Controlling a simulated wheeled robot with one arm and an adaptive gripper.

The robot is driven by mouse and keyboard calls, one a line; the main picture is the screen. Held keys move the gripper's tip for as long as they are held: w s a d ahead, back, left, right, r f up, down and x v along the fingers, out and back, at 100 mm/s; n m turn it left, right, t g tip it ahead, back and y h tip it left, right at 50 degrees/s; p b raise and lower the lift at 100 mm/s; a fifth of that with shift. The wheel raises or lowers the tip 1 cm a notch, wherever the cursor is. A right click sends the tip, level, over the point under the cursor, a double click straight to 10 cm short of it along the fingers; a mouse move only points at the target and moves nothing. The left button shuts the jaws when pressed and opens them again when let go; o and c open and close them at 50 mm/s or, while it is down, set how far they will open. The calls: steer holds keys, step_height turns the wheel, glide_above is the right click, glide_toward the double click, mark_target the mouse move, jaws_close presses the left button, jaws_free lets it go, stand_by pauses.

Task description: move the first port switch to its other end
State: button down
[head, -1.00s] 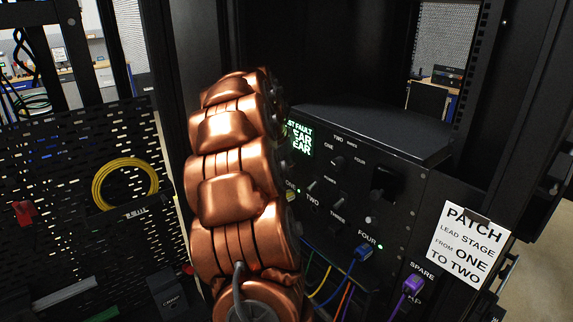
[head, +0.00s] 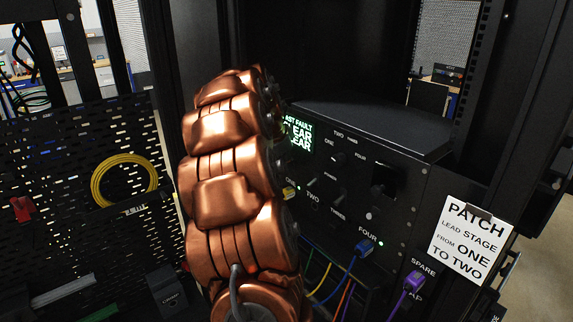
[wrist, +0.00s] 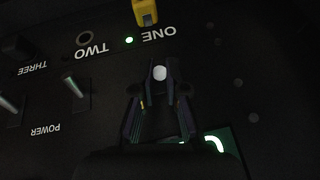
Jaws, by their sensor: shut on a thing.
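In the wrist view the panel appears upside down. My gripper (wrist: 160,88) is shut around the first port switch (wrist: 160,73), whose pale round tip shows between the fingertips. The switch sits below the label ONE (wrist: 158,34), a lit green light (wrist: 129,40) and a yellow plug (wrist: 146,12) in that picture. Which end the lever leans to cannot be told. In the head view my copper-coloured arm hides the gripper and this switch. The yellow plug (head: 289,193) shows just right of the arm.
In the wrist view, silver levers stand at port two (wrist: 73,86) and at the left edge (wrist: 10,103). The head view shows a green-lit screen (head: 298,135), a blue plug (head: 362,247), a purple plug (head: 413,282), hanging cables and a PATCH note (head: 466,240).

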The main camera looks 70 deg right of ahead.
mark_target(293, 171)
steer(key=shift+a+f+g+h+b, duration=0.15)
steer(key=shift+f+g+h+b, duration=0.6)
steer(key=shift+b, duration=1.65)
steer(key=h+b, duration=0.2)
steer(key=b, duration=0.3)
steer(key=f+g+h+b, duration=0.1)
steer(key=b, duration=0.4)
steer(key=shift+w+a+h, duration=0.15)
steer(key=shift+h, duration=0.2)
steer(key=h+b, duration=0.1)
steer(key=b, duration=0.2)
steer(key=g+h+b, duration=0.1)
steer(key=b, duration=0.2)
steer(key=shift+f+n+g+h, duration=0.25)
steer(key=shift+n+h, duration=0.05)
steer(key=shift+r+h+b, duration=0.1)
steer(key=shift+h+b, duration=0.3)
steer(key=shift+b, duration=0.6)
steer(key=c, duration=1.2)
jaws_free()
